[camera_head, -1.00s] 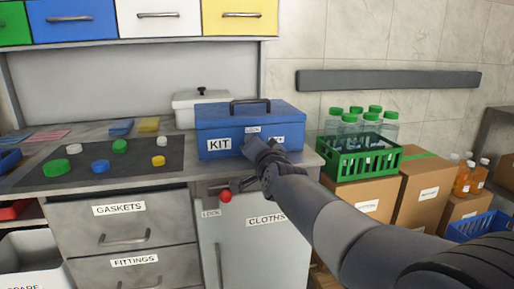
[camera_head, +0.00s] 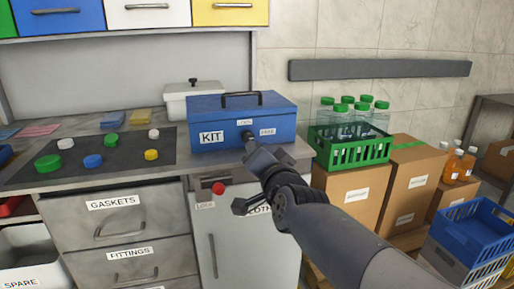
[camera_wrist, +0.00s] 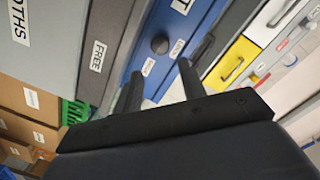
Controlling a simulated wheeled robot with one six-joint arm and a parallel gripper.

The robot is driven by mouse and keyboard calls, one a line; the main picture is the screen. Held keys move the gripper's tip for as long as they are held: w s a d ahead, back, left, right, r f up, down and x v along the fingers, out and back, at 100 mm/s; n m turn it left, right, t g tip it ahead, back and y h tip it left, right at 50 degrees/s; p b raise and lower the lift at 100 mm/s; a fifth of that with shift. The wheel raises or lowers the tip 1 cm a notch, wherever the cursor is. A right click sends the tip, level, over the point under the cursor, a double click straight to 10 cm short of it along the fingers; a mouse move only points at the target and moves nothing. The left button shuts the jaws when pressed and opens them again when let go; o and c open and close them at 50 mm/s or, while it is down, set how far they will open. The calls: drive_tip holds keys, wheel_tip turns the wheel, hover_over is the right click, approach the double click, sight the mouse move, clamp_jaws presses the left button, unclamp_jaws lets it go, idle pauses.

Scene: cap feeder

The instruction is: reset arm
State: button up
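My arm reaches in from the lower right in the head view. My gripper (camera_head: 250,148) is just in front of and below the blue kit box (camera_head: 220,128), which stands on the counter with its lid shut. A dark round knob (camera_wrist: 159,44) on the box front lies ahead of my fingers in the wrist view.
A dark mat (camera_head: 75,168) with coloured caps lies left of the box. A green crate (camera_head: 350,151) of bottles stands on cardboard boxes to the right. A white container (camera_head: 192,103) stands behind the box.

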sight(248, 138)
drive_tip(key=shift+s, duration=0.15)
drive_tip(key=b+x, duration=0.2)
drive_tip(key=x, duration=0.9)
drive_tip(key=shift+s, duration=0.15)
idle(0.4)
